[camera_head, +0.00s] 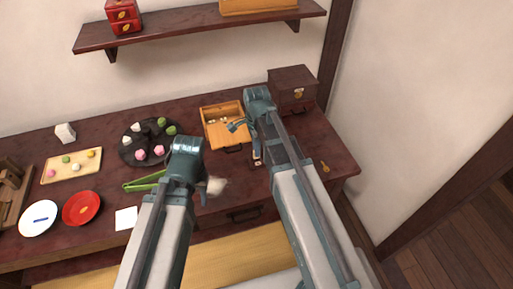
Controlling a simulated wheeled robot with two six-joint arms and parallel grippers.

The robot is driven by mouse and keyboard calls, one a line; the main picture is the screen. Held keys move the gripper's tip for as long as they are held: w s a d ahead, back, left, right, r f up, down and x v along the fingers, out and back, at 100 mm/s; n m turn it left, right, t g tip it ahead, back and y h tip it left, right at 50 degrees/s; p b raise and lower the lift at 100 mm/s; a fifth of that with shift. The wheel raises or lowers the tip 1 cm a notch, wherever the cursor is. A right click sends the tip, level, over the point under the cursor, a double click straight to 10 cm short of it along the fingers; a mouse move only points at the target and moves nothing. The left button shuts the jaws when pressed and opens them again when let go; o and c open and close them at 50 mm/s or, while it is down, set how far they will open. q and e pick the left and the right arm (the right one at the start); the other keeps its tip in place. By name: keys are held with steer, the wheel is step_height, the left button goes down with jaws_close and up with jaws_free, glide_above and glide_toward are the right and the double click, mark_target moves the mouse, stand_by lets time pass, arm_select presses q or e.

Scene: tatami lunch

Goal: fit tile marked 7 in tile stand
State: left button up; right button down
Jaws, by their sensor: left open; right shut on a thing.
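My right gripper (238,125) is shut over the front of an open orange wooden box (211,110). What it holds is too small to make out. A few small pale pieces (221,119) lie in the box; no mark can be read on them. A small pale piece with a dark mark (257,161) shows beside my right arm, partly hidden; I cannot tell whether it is the tile stand. My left gripper (204,196) is open and low near the table's front edge, beside a pale roundish thing (217,186). No tile marked 7 can be made out.
A dark round tray (128,154) with pink, white and green sweets, a green thing (143,183), a red plate (81,208), a white plate (38,218) and a white paper (126,218) lie left. A dark chest (292,88) stands at the back right.

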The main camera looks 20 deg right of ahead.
arm_select(q)
steer(key=shift+f+b, duration=1.25)
steer(key=shift+f, duration=0.05)
arm_select(e)
steer(key=shift+f, duration=1.35)
steer(key=c, duration=0.8)
jaws_free()
arm_select(q)
steer(key=shift+r, duration=0.1)
arm_select(e)
steer(key=shift+r, duration=0.15)
arm_select(q)
step_height(320, 180, up, 14)
steer(key=p, duration=1.4)
arm_select(e)
step_height(320, 180, up, 14)
arm_select(q)
steer(key=shift+f, duration=0.2)
arm_select(e)
steer(key=shift+f, duration=0.2)
steer(key=s+a+n, duration=0.5)
steer(key=s+n, duration=0.2)
steer(key=n, duration=0.3)
steer(key=s+a+n+h, duration=0.1)
steer(key=s+a+n, duration=0.4)
steer(key=n, duration=0.6)
steer(key=shift+s+a, duration=0.2)
steer(key=shift+s, duration=0.95)
